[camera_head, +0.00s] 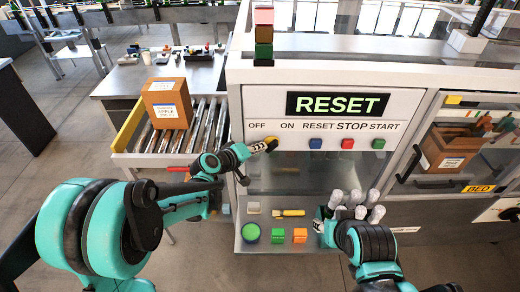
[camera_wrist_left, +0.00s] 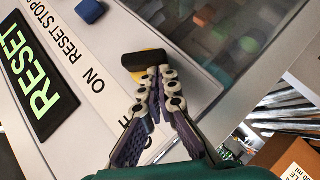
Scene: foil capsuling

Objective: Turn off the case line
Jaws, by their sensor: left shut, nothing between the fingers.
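The control panel has a display (camera_head: 337,104) reading RESET. Below it are the labels OFF, ON, RESET, STOP and START. A rotary switch with a black bar knob (camera_wrist_left: 147,61) on a yellow disc sits by OFF and ON; its yellow edge shows in the head view, mostly behind my gripper. My left gripper (camera_head: 264,147) is shut and empty, its fingertips (camera_wrist_left: 158,72) right at the knob; I cannot tell whether they touch. Blue (camera_head: 316,143), red (camera_head: 348,143) and green (camera_head: 378,143) buttons are to the right. My right gripper is low in front, largely hidden by its arm.
Several pale rounded tops (camera_head: 355,197) stand by my right arm. The lower shelf holds a green round container (camera_head: 250,232) and orange block (camera_head: 299,235). A cardboard case (camera_head: 167,103) sits on rollers at left. A stack light (camera_head: 263,35) stands above the panel.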

